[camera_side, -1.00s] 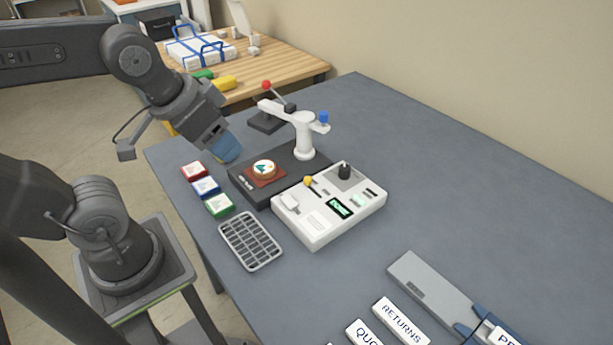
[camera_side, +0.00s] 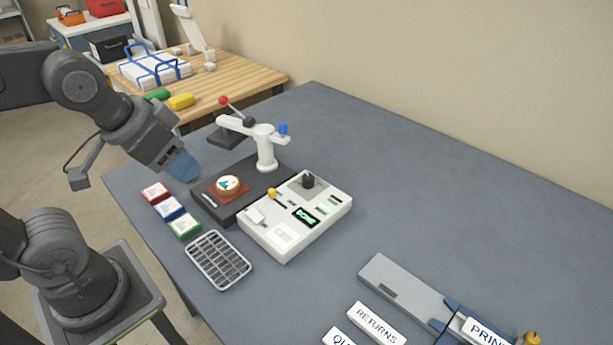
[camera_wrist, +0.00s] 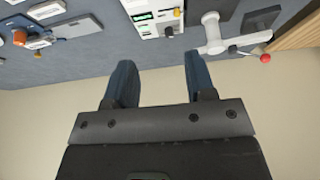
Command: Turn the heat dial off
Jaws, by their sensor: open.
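The heat dial appears to be the black knob (camera_side: 308,181) at the back of the white control box (camera_side: 268,241). The box also has a yellow knob (camera_side: 272,192), a white switch (camera_side: 255,216) and a lit green display (camera_side: 305,217). My gripper (camera_side: 184,168), with blue fingers, is at the left above the table edge, behind the coloured blocks and well apart from the dial. In the wrist view my gripper (camera_wrist: 160,75) is open, with nothing between its fingers. Part of the control box (camera_wrist: 150,12) shows at the top there, with a dark knob at its edge.
A dark platform (camera_side: 240,203) with a white press arm (camera_side: 265,150) stands left of the box. Red, blue and green blocks (camera_side: 170,208) and a grid tray (camera_side: 218,260) lie in front. A grey plate (camera_side: 400,283) lies at the lower right.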

